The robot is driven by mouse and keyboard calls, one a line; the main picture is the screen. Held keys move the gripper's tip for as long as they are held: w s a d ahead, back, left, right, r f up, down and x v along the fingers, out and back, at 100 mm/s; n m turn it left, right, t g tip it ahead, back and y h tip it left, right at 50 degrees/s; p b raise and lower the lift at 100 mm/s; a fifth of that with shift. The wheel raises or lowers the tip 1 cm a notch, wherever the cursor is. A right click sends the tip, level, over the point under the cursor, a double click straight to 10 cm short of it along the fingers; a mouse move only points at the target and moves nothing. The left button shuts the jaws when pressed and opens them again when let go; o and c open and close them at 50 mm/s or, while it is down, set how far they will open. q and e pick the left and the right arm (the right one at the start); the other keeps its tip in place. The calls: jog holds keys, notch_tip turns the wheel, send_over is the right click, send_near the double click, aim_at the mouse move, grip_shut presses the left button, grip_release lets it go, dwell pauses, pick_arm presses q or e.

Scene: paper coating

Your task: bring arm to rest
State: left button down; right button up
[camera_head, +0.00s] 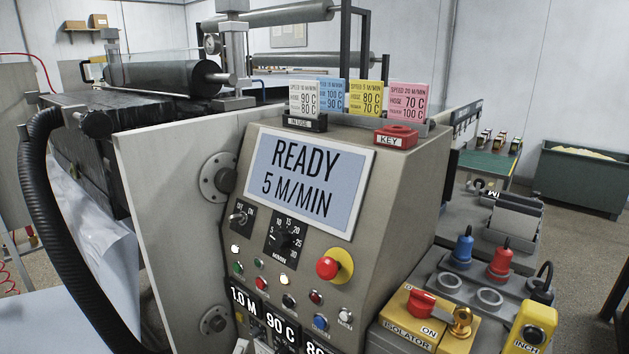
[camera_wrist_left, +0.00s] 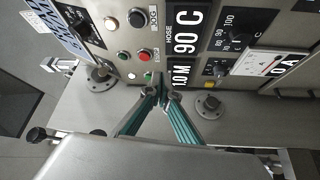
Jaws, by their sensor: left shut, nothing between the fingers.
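My left gripper (camera_wrist_left: 163,97) shows in the left wrist view with its two teal fingers converging and their tips together. It is shut and empty, in front of the machine's control panel (camera_wrist_left: 290,30), close to the green button (camera_wrist_left: 148,77) and the 1.0 M readout (camera_wrist_left: 181,76). I cannot tell whether the tips touch the panel. In the head view the control console (camera_head: 385,215) fills the middle, its display (camera_head: 307,181) reading READY 5 M/MIN. My left gripper is hard to make out there, near the bottom edge. My right gripper is in neither view.
A red emergency button (camera_head: 327,268) sticks out of the panel. Coloured cards (camera_head: 408,101) and a red KEY tag (camera_head: 396,136) sit on top. The yellow isolator box (camera_head: 428,322) and yellow INCH box (camera_head: 530,329) stand right. A black hose (camera_head: 42,215) bends down at left.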

pick_arm(q)
jog(key=s+a+f+m+g+p, duration=0.1)
jog(key=s+f+m+g, duration=0.3)
jog(key=s+f+m, duration=0.4)
jog(key=s+a+f+m+g+p, duration=0.2)
jog(key=s+f+m+g, duration=0.2)
jog(key=s, duration=1.1)
notch_tip(320, 180, down, 4)
jog(key=m, duration=0.6)
jog(key=shift+s+m+g+p, duration=0.3)
jog(key=shift+p, duration=0.05)
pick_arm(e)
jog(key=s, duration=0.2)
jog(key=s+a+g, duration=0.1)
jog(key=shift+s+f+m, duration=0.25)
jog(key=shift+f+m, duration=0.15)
pick_arm(q)
jog(key=shift+r, duration=0.1)
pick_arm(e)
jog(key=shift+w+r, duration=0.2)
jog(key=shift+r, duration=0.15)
